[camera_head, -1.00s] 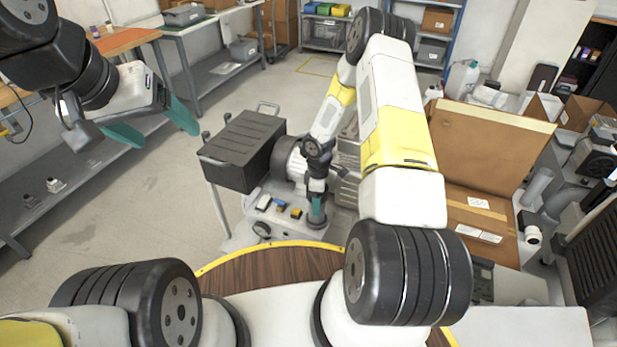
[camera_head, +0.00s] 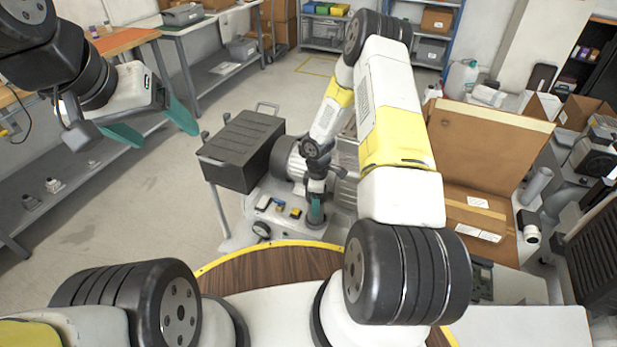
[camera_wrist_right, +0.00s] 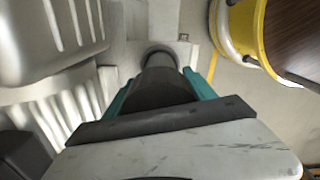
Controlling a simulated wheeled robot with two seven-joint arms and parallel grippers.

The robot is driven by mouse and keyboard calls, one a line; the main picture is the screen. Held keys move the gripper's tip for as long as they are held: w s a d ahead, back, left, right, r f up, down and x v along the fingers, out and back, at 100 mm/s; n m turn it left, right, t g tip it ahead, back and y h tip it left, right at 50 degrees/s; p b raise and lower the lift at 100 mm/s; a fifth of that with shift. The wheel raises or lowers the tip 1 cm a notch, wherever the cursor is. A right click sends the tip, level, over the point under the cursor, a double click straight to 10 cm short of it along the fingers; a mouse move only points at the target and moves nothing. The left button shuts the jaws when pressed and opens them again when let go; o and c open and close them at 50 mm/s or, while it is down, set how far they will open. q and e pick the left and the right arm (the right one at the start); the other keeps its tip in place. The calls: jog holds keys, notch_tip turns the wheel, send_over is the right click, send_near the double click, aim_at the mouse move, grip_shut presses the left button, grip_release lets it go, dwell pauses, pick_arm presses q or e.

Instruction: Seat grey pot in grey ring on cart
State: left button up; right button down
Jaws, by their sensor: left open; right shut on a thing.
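My right gripper (camera_head: 316,212) is shut on the grey pot (camera_wrist_right: 160,88), a dark grey cylinder between its teal fingers in the right wrist view. The gripper points down over the front of the cart (camera_head: 283,222). The pot's far end is at a round grey rim, the grey ring (camera_wrist_right: 158,50), on the cart's pale deck. The fingers and pot hide much of the ring, so I cannot tell how deep the pot sits. My left gripper (camera_head: 166,136) is open and empty, raised at the left, far from the cart.
Yellow and blue switches (camera_head: 283,207) lie just left of the right gripper. A ribbed silver part (camera_wrist_right: 65,35) is close beside it in the wrist view. Cardboard boxes (camera_head: 485,155) stand at the right.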

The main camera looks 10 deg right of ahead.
jog(key=shift+f, duration=0.3)
jog(key=c, duration=0.6)
grip_release()
jog(key=shift+r, duration=5.45)
jog(key=shift+r, duration=0.1)
